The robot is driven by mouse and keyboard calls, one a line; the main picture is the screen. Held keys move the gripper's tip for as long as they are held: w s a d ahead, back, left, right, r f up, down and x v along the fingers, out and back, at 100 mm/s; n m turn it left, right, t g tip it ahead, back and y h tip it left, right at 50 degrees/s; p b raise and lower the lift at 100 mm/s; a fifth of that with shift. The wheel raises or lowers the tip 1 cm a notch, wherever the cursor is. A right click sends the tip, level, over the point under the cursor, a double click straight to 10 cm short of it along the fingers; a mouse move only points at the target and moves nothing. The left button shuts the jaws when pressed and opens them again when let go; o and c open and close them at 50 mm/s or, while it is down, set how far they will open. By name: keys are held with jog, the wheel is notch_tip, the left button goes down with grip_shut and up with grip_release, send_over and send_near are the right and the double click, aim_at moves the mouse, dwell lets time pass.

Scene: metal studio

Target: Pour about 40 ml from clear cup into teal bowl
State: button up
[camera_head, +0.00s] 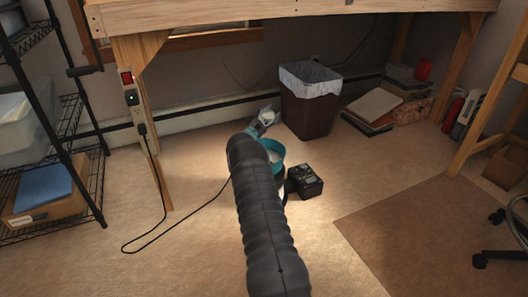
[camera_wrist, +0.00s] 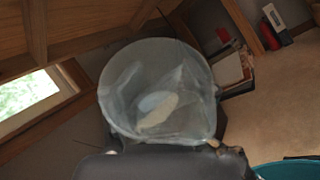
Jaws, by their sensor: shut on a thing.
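The clear cup (camera_wrist: 157,65) fills the middle of the wrist view, see-through with a round rim. My gripper (camera_wrist: 165,160), dark at the bottom of that view, is shut on it. A pale oval patch shows inside the cup; I cannot tell for sure whether it is the liquid's surface. The teal bowl (camera_wrist: 293,169) shows only at the lower right corner, beside the gripper. In the head view the teal bowl (camera_head: 272,144) is partly hidden behind my dark arm, with something pale inside.
A black box (camera_head: 305,181) is right of the bowl. A black cord (camera_head: 180,232) runs across the floor at left. Carpet right of the box is clear.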

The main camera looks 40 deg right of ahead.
jog(key=shift+d+r, duration=0.2)
jog(key=shift+r, duration=0.1)
jog(key=shift+r+m+g+h, duration=0.4)
jog(key=shift+r+m, duration=0.1)
jog(key=shift+m, duration=0.1)
jog(key=shift+d+r, duration=0.1)
jog(key=shift+d, duration=0.1)
jog(key=f+n, duration=0.1)
jog(key=f+n+t+y, duration=0.1)
jog(key=f, duration=0.1)
jog(key=shift+w+d+t+y, duration=0.1)
jog(key=shift+w+t+y, duration=0.2)
jog(key=shift+w, duration=0.1)
jog(key=shift+f+n+p, duration=0.15)
jog(key=shift+n+p, duration=0.15)
jog(key=shift+p, duration=0.8)
notch_tip(320, 180, down, 9)
jog(key=w+d+n+g+y+p, duration=0.1)
jog(key=w+n+y+p, duration=0.1)
jog(key=n+y, duration=0.4)
jog(key=shift+w+n+y+p, duration=0.3)
jog(key=shift+y+p, duration=0.35)
jog(key=shift+y, duration=0.95)
